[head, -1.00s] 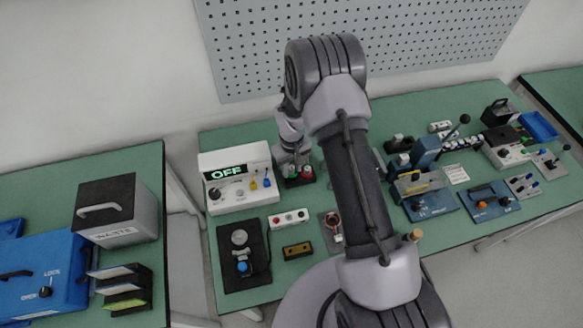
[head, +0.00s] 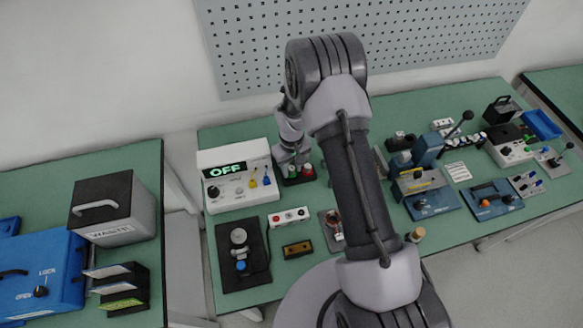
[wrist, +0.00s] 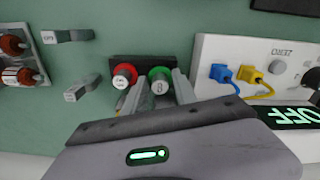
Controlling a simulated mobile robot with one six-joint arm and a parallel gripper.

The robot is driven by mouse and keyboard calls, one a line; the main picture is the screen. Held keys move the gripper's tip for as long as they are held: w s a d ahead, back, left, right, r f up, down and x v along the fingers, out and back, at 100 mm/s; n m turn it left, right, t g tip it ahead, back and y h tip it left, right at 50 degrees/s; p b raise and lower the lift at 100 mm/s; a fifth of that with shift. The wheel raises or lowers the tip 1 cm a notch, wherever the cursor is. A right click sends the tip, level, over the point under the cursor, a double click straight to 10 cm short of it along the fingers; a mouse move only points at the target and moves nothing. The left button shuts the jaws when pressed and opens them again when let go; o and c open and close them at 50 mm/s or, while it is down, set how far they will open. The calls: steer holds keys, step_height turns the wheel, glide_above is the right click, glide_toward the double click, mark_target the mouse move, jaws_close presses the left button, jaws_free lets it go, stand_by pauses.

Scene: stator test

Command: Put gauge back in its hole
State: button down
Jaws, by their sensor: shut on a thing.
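A dark gauge block (head: 299,181) stands right of the white OFF box in the head view, and the block (wrist: 143,65) also shows in the wrist view. A red-collared gauge (wrist: 123,76) with a grey end stands at its left in the wrist view. A green-collared gauge (wrist: 160,80) with a grey end is between the fingers of my gripper (wrist: 159,92), which is shut on it. The green gauge is over or in the block's right side; I cannot tell how deep it sits. In the head view my wrist partly hides the block.
The white OFF box (head: 225,160) with blue and yellow plugs is close beside the gripper. Two small grey blocks (wrist: 82,89) lie left in the wrist view. A white button box (head: 289,217) stands in front. The pegboard (head: 400,40) is behind the bench.

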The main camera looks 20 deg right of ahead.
steer(key=shift+f, duration=0.15)
steer(key=shift+f+b, duration=0.4)
steer(key=shift+b, duration=0.05)
steer(key=c, duration=0.9)
jaws_free()
steer(key=shift+r, duration=0.1)
step_height(320, 180, up, 17)
steer(key=p, duration=0.3)
steer(key=shift+r, duration=0.2)
steer(key=shift+a+f, duration=0.1)
